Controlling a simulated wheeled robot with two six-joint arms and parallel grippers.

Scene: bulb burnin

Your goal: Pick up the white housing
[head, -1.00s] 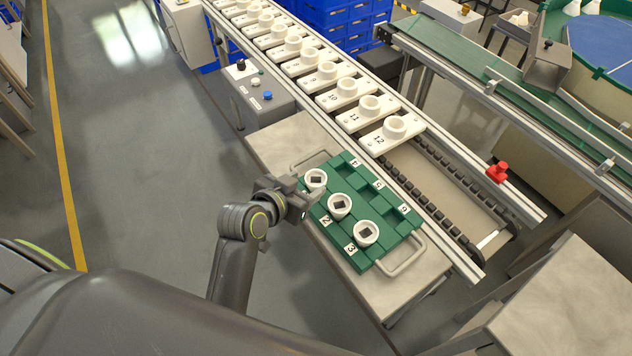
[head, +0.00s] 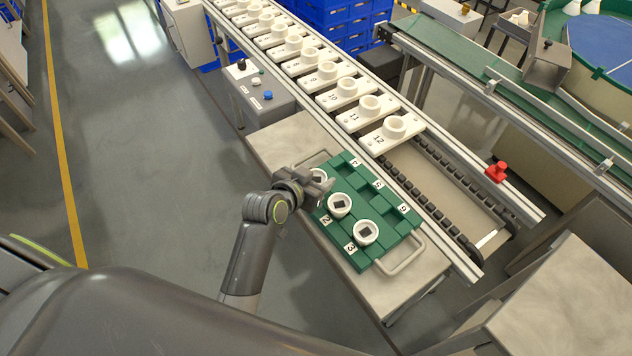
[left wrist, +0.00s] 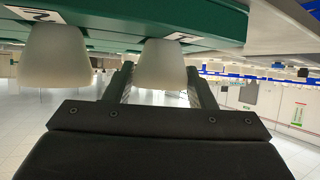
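The white housing (head: 316,164) at the tray's far-left corner is a round cup with a dark square centre. My left gripper (head: 326,184) is at it and partly hides it. In the left wrist view, this housing (left wrist: 160,65) stands between the two fingers of the left gripper (left wrist: 159,68), with slim gaps at its sides. The fingers look open, and the housing still sits at the tray. Two more white housings, at label 2 (head: 339,205) and label 3 (head: 365,232), sit in the green tray (head: 384,247). My right gripper is not in view.
The tray has metal handles (head: 403,259) and lies on a pale table (head: 282,146). Its right-hand row of pockets is empty. A conveyor with numbered white carriers (head: 394,128) runs alongside. A control box (head: 262,98) and a red button (head: 496,172) stand nearby.

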